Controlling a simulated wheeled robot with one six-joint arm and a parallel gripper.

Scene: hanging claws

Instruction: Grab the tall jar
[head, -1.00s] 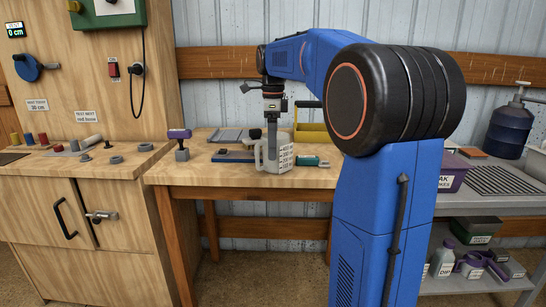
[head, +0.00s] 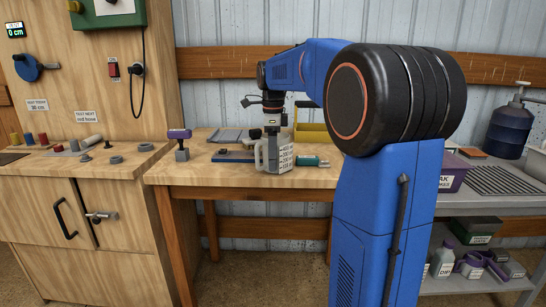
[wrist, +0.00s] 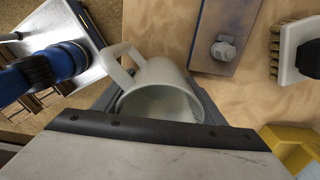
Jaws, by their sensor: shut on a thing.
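The tall jar (head: 284,158) is a pale grey jug with a side handle and a dark printed scale. It stands upright on the wooden bench in the head view. In the wrist view I look down into its open, empty-looking mouth (wrist: 160,98), with the handle to the upper left. My gripper (head: 272,140) comes down from above at the jar. In the wrist view my gripper (wrist: 158,108) has a finger on either side of the jar and is shut on it. The lower finger parts are partly hidden.
A teal-ended tool (head: 308,162) lies right of the jar, close by. A yellow container (head: 312,131) and a brush (wrist: 296,50) are near. The bench front is clear.

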